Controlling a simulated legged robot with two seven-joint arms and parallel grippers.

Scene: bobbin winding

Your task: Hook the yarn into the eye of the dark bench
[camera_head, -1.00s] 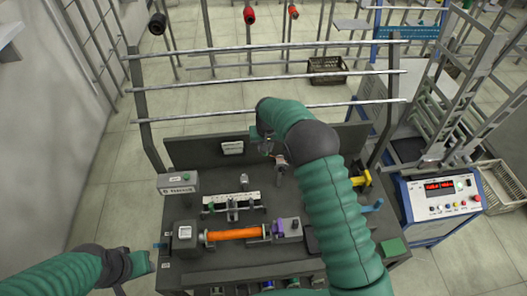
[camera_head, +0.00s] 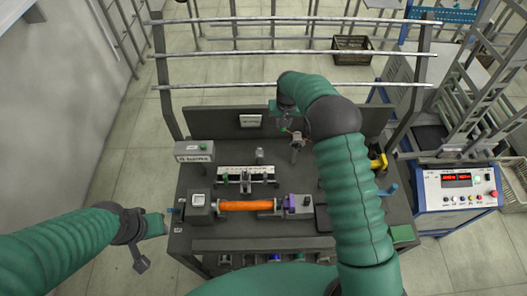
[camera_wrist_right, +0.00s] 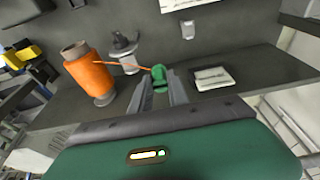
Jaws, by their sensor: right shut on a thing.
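The dark bench (camera_head: 230,250) fills the middle of the head view. My right gripper (camera_wrist_right: 165,88) is shut on a small green piece (camera_wrist_right: 159,74) above the bench's back part. In the right wrist view, orange yarn (camera_wrist_right: 135,66) runs from an orange yarn cone (camera_wrist_right: 90,75) to that green piece. A grey fitting (camera_wrist_right: 125,48) stands between cone and gripper; I cannot tell whether it holds the eye. My right gripper shows small in the head view (camera_head: 286,124). My left gripper (camera_head: 155,225) is left of the bench, apart from it; its fingers are unclear.
An orange bobbin (camera_head: 245,206) lies across the bench front, with a white-plated fixture (camera_head: 247,174) behind it. Metal rails (camera_head: 290,85) cross behind the bench. A control box with a red display (camera_head: 458,190) stands at right. A white-topped block (camera_wrist_right: 212,78) lies right of my gripper.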

